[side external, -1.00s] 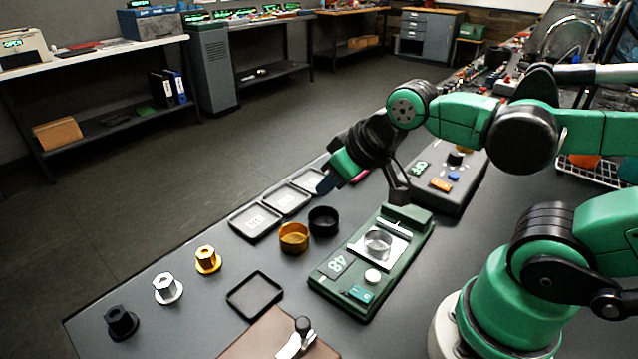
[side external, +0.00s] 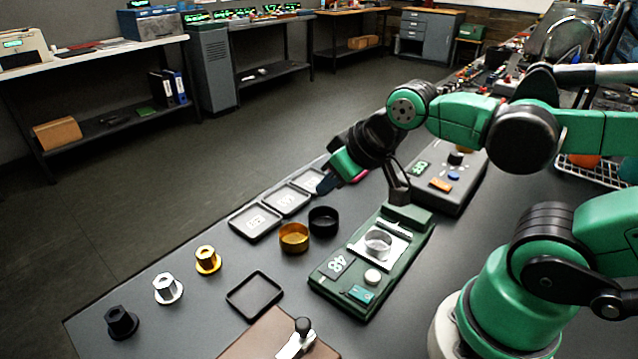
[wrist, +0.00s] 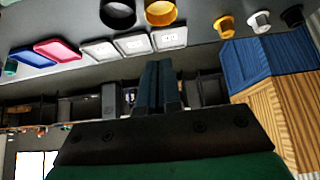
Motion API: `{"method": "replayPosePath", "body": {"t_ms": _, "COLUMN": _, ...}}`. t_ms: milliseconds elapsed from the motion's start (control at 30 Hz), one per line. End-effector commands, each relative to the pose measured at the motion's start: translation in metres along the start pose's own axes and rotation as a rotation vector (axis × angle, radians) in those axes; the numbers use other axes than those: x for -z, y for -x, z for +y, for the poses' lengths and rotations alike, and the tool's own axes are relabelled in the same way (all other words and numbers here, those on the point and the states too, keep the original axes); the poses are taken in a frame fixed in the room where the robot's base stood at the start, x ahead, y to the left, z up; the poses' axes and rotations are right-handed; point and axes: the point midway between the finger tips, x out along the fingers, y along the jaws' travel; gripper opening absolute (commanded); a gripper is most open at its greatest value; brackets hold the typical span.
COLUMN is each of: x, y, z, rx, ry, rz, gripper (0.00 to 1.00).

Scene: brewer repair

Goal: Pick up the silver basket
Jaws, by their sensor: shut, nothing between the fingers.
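The silver basket (side external: 378,242) is a short open ring. It sits on the white plate of the green scale (side external: 335,268) in the side external view. My gripper (side external: 326,185) is above the back edge of the table, up and to the left of the basket and well apart from it. In the wrist view my gripper (wrist: 158,70) shows two dark fingers pressed together with nothing between them. The silver basket is not seen in the wrist view.
A gold basket (side external: 294,237) and a black basket (side external: 323,220) stand left of the scale. Flat trays (side external: 254,222) line the table's back edge. Black, silver and gold knobbed pieces (side external: 167,289) stand at front left. A grey control box (side external: 452,180) stands behind the scale.

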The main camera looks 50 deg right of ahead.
Motion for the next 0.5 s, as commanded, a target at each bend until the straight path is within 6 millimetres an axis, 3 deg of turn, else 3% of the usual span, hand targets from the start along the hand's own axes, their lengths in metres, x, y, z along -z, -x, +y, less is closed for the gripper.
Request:
{"method": "replayPosePath", "body": {"t_ms": 367, "x": 0.0000, "y": 0.0000, "z": 0.0000, "rx": 0.000, "ry": 0.000, "rz": 0.000, "gripper": 0.00}}
{"method": "replayPosePath", "body": {"t_ms": 500, "x": 0.0000, "y": 0.0000, "z": 0.0000, "rx": 0.000, "ry": 0.000, "rz": 0.000, "gripper": 0.37}}
